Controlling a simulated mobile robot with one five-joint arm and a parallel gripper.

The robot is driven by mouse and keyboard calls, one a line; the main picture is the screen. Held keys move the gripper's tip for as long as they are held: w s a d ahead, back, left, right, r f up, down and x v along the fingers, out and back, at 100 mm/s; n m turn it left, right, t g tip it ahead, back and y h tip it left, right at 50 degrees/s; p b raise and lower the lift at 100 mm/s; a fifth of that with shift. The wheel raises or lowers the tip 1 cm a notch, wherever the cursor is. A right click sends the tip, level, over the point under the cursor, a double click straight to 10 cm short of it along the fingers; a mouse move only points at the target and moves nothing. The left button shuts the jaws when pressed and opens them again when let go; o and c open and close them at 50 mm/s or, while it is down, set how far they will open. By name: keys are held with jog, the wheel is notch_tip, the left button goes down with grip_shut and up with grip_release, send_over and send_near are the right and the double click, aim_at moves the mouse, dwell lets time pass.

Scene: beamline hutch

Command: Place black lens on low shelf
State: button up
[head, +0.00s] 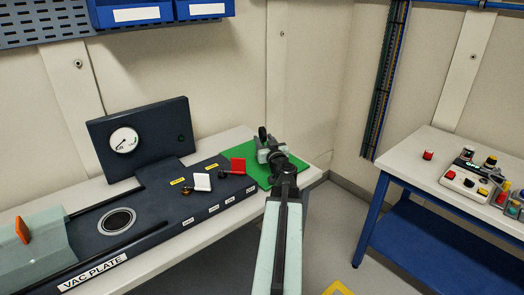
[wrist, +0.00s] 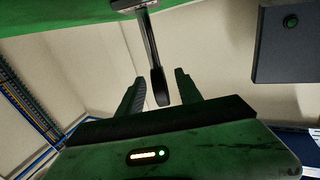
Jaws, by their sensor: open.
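The black lens (head: 262,133) appears as a small dark upright piece at the far end of the left bench, by a green mat (head: 249,172). In the wrist view a black piece on a thin stem (wrist: 158,88), which looks like this lens edge-on, stands between my fingers. My gripper (head: 270,152) is open there; its two fingers show in the wrist view (wrist: 160,76) with gaps on both sides of the piece. My gripper partly hides the lens foot in the head view. The low shelf (head: 430,243) is the blue lower board of the right bench.
The right bench top (head: 425,150) holds a button box (head: 468,180). The visible low shelf is bare.

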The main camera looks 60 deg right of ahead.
jog(key=x, duration=0.5)
jog(key=shift+w+d+r, duration=0.1)
jog(key=shift+d+r, duration=0.15)
jog(key=shift+r, duration=0.05)
jog(key=shift+a, duration=0.1)
grip_shut()
dwell(1.0)
